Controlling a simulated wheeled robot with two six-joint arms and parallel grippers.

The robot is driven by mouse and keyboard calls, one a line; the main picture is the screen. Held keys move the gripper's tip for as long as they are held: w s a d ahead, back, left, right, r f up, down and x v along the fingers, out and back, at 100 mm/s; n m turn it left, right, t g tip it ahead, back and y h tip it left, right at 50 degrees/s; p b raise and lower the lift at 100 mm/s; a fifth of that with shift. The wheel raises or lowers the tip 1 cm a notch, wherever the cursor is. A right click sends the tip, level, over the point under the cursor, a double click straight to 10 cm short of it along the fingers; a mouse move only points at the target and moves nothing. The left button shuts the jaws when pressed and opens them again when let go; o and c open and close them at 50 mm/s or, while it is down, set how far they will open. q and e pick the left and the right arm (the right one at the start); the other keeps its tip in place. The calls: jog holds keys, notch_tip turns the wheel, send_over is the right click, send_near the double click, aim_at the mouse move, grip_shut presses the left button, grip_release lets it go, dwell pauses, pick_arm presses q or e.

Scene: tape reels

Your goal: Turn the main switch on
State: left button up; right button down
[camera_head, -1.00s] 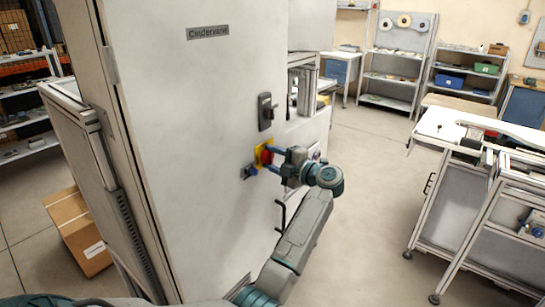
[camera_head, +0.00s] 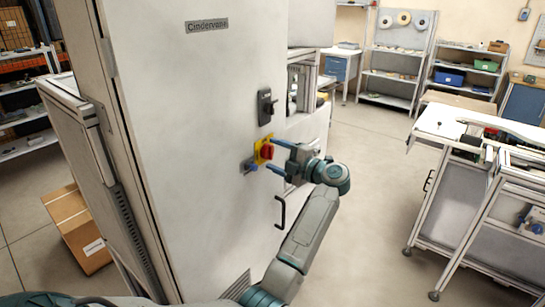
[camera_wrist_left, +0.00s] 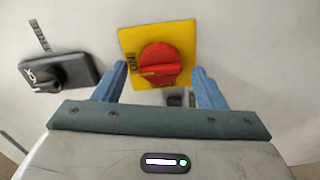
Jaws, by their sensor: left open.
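The main switch is a red rotary knob (camera_head: 267,150) on a yellow plate (camera_head: 258,158) on the pale cabinet front. In the left wrist view the red knob (camera_wrist_left: 165,56) shows clearly, with its light mark on the side by the "ON" label (camera_wrist_left: 133,67). My left gripper (camera_head: 276,156) is open, its two blue fingers in front of the knob, one on each side in the picture and apart from it. The left gripper (camera_wrist_left: 157,92) holds nothing. My right gripper is not in view.
A black pull handle (camera_head: 280,212) sticks out below. A cardboard box (camera_head: 78,228) stands at the left. Floor is free right of the cabinet.

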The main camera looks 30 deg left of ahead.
pick_arm(q)
jog(key=d+b, duration=0.3)
jog(key=d, duration=0.6)
jog(key=shift+s+b, duration=0.3)
jog(key=shift+b, duration=0.05)
jog(key=shift+d+f, duration=0.1)
